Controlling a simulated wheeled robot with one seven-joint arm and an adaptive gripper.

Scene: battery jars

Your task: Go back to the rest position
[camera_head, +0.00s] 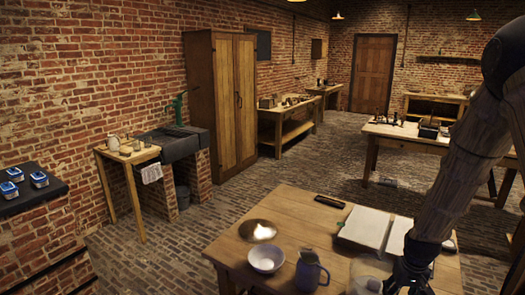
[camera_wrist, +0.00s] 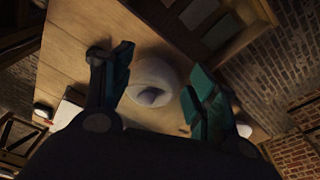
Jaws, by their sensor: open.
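My gripper (camera_head: 402,282) is low over the right part of the near wooden table (camera_head: 295,215), at the bottom right of the head view. In the wrist view my gripper (camera_wrist: 158,85) has its two dark green-padded fingers spread wide apart. A round, pale, see-through jar (camera_wrist: 150,72) shows between and beyond the fingers, and nothing is gripped. In the head view the jar (camera_head: 366,272) stands just left of my gripper. I cannot tell how far the fingers are from it.
The near table also holds a grey-blue jug (camera_head: 310,271), a white bowl (camera_head: 266,258), a brass-coloured dish (camera_head: 258,231), an open book (camera_head: 366,228) and a dark bar (camera_head: 330,201). Another table (camera_head: 405,133) stands behind. Brick floor (camera_head: 200,225) is clear to the left.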

